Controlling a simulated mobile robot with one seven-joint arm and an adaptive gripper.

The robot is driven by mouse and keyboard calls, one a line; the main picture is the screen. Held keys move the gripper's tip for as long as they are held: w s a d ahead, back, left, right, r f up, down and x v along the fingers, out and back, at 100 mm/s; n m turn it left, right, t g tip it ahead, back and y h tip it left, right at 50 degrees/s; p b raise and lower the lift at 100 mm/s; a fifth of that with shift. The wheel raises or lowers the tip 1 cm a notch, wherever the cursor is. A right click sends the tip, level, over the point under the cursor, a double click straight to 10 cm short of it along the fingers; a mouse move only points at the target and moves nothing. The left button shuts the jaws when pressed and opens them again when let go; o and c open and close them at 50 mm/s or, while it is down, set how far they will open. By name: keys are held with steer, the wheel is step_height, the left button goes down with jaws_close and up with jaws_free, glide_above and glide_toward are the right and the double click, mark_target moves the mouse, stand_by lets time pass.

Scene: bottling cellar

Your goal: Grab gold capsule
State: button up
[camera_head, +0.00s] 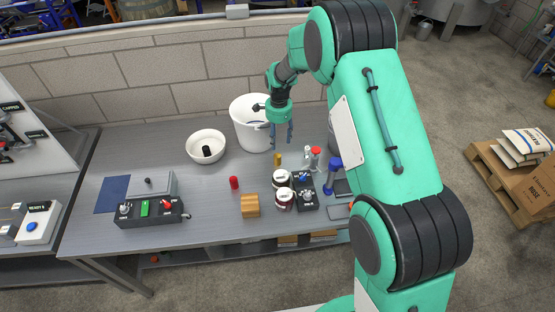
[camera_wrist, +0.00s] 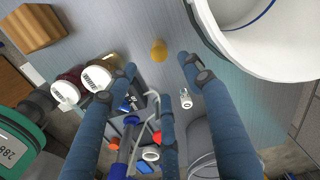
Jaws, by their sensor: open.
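The gold capsule (camera_head: 278,159) stands on the grey workbench, behind two dark jars with white lids. In the wrist view the gold capsule (camera_wrist: 159,51) shows from above, beyond and between the spread fingertips. My gripper (camera_head: 280,140) hangs above the bench beside the white bucket, with its fingers pointing down. In the wrist view my gripper (camera_wrist: 158,65) is open, with blue fingers apart and nothing held between them. The capsule is apart from the fingers.
A white bucket (camera_head: 250,130) stands close to my gripper. A white bowl (camera_head: 206,135), a red capsule (camera_head: 234,183), a wooden block (camera_head: 250,206) and two jars (camera_head: 284,200) stand around. Small bottles (camera_head: 307,153) and a blue-handled tool (camera_head: 332,175) are at right. Bench between bowl and red capsule is clear.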

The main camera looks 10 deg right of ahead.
mark_target(277, 155)
step_height(277, 155, down, 7)
steer(key=shift+f, duration=0.15)
stand_by(0.4)
steer(key=shift+f, duration=0.1)
steer(key=shift+a+f+b, duration=0.15)
steer(key=shift+f+b, duration=0.1)
steer(key=shift+f, duration=1.05)
steer(key=shift+a+f+b, duration=0.1)
steer(key=shift+f+b, duration=0.1)
steer(key=shift+f, duration=1.05)
steer(key=c, duration=0.7)
